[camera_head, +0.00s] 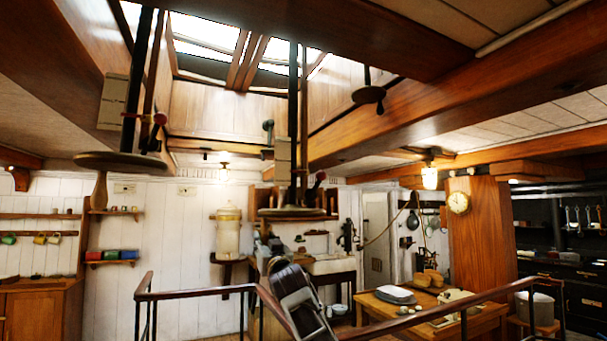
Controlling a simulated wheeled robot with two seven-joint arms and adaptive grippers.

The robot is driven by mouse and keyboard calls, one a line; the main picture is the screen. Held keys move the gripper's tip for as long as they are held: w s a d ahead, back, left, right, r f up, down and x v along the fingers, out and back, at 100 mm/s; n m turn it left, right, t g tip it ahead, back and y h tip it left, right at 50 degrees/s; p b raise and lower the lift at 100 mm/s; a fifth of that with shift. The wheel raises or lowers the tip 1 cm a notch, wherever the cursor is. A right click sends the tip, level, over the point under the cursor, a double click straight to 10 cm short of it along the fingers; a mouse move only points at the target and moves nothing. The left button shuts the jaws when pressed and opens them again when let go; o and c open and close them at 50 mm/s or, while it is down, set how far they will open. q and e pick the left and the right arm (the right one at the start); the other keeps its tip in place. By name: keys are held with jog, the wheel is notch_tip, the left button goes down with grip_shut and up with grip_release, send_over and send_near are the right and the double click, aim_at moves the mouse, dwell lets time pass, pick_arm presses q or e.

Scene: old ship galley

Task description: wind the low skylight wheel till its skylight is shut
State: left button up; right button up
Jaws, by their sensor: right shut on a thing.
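Two flat horizontal hand wheels hang on dark upright shafts. The lower wheel in the picture (292,212) is at the middle, below a small pale plate (283,155). The other wheel (122,161) is at the left, larger in view, with a wooden handle (100,190) pointing down. My right gripper (275,247) reaches up from below to the middle wheel's near left edge and is shut on what seems to be its handle, mostly hidden by the gripper. The skylight (245,58) is overhead with bright panes; how far it stands open is unclear. My left gripper is out of view.
A wood-topped railing (200,292) crosses the front on both sides of my right arm. A table (455,327) with dishes stands beyond it at right. Heavy beams (400,125) run overhead. A small dark wheel or knob (369,95) hangs at upper right.

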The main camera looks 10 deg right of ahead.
jog(key=shift+w+d, duration=0.1)
jog(key=shift+w+d, duration=0.2)
jog(key=shift+w, duration=1.35)
jog(key=shift+w+d, duration=0.25)
jog(key=shift+w, duration=0.3)
jog(key=shift+w+d, duration=0.2)
jog(key=shift+w, duration=0.35)
jog(key=w+d, duration=0.2)
jog(key=d, duration=0.1)
jog(key=w+d, duration=0.1)
jog(key=shift+w+d+f, duration=0.15)
jog(key=shift+w+d, duration=0.1)
jog(key=shift+d, duration=0.05)
